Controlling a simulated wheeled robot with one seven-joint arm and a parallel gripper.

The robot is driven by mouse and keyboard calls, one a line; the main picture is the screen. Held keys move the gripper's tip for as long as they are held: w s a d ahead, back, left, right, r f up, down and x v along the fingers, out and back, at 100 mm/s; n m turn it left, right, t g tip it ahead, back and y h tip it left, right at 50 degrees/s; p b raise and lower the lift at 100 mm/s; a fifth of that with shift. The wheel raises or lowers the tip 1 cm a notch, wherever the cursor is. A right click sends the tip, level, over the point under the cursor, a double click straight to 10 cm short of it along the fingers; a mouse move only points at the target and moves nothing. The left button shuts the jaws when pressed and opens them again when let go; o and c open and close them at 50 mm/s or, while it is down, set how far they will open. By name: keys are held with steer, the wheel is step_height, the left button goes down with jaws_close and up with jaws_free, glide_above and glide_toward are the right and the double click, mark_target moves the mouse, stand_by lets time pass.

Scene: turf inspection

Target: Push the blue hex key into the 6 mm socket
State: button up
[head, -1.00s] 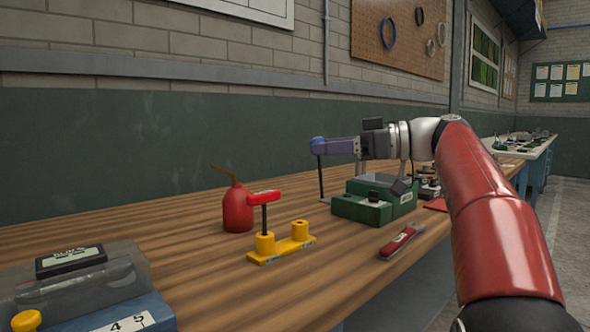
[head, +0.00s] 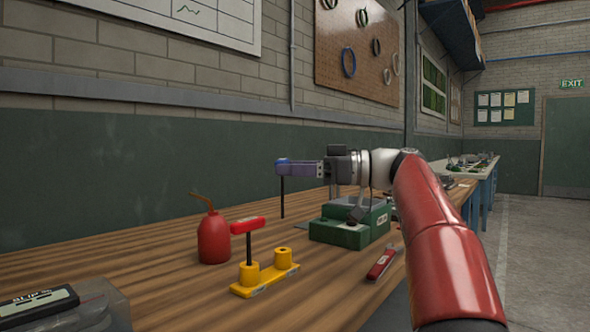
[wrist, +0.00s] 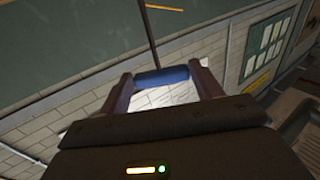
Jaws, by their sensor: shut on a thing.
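My gripper (head: 284,163) is shut on the blue handle of the blue hex key (head: 282,190). The key's dark shaft points straight down, and I cannot tell whether its tip touches the bench. In the wrist view the blue handle (wrist: 162,77) lies between the two fingers, with the shaft running towards the top edge. A yellow block (head: 265,283) with two raised round sockets stands on the bench, nearer to me than the key. A red-handled hex key (head: 248,227) stands upright in its left socket. The right socket (head: 283,258) is empty. The size labels are unreadable.
A red oil can (head: 213,238) stands left of the yellow block. A green case (head: 340,233) sits below my wrist, with a red folding tool (head: 381,263) in front of it. A grey box (head: 100,303) is at the near left.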

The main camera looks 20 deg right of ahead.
steer(key=shift+f+b, duration=2.3)
steer(key=shift+f, duration=0.25)
steer(key=shift+f+b, duration=2.3)
steer(key=shift+f, duration=0.05)
steer(key=o, duration=1.1)
steer(key=shift+r, duration=0.1)
steer(key=shift+c, duration=0.2)
step_height(320, 180, up, 20)
steer(key=p, duration=1.3)
steer(key=shift+p, duration=0.4)
